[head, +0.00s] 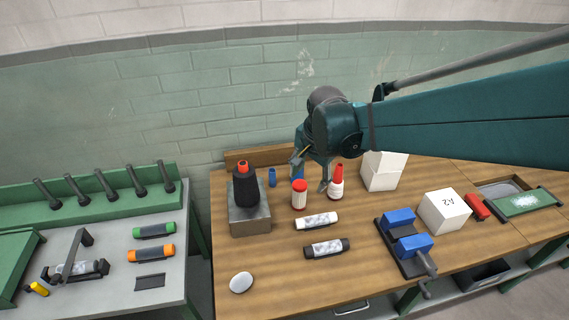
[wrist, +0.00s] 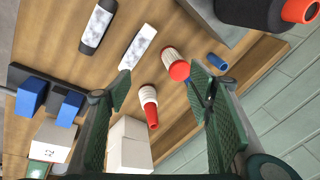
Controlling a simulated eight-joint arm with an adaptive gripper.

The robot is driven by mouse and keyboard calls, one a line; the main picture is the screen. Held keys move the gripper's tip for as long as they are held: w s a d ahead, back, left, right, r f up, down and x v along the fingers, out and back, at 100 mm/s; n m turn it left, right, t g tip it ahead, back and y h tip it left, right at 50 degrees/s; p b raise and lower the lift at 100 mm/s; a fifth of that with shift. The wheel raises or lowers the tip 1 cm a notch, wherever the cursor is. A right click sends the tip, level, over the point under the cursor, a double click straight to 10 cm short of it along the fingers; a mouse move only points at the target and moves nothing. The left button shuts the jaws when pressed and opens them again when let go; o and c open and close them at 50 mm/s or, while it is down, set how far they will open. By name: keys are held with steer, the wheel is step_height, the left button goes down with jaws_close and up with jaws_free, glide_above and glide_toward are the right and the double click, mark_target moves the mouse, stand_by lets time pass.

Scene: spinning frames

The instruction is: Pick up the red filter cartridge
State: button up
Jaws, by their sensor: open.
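The red filter cartridge (head: 299,194) looks like a ribbed white cylinder with a red cap. It stands upright on the wooden bench, and it also shows in the wrist view (wrist: 175,64). My gripper (head: 311,172) is open above and just behind it, pointing down. In the wrist view my gripper (wrist: 160,80) has its two green pads spread wide with nothing held. The cartridge shows between and beyond the fingertips, nearer the right finger. A white bottle with a red conical tip (head: 336,184) stands close to its right and also shows between the fingers (wrist: 149,106).
A small blue cylinder (head: 272,178) and a black spool on a metal block (head: 250,217) are to the left. White (head: 317,221) and black (head: 327,248) tubes lie in front. White boxes (head: 383,171) and a blue-jawed vise (head: 407,245) are to the right. The front-left bench is mostly clear.

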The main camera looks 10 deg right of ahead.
mark_target(300, 183)
steer(key=w+f+m+g, duration=0.1)
steer(key=w+f+m, duration=0.1)
steer(key=w+f, duration=0.1)
steer(key=w+f+m+p, duration=0.1)
steer(key=w+f+m, duration=0.1)
steer(key=w+f, duration=0.2)
steer(key=w+f+m+g+p, duration=0.1)
steer(key=w+f+m, duration=0.2)
steer(key=f, duration=0.1)
steer(key=shift+w+d+f+g, duration=0.25)
steer(key=shift+d+f+g, duration=0.05)
steer(key=shift+f, duration=0.05)
steer(key=shift+w+f+m, duration=0.3)
steer(key=shift+f+m, duration=0.1)
steer(key=shift+f, duration=0.35)
steer(key=shift+f, duration=0.15)
steer(key=shift+f, duration=1.15)
steer(key=shift+f, duration=0.15)
steer(key=shift+s+f, duration=0.15)
steer(key=shift+f, duration=2.3)
steer(key=shift+c, duration=0.5)
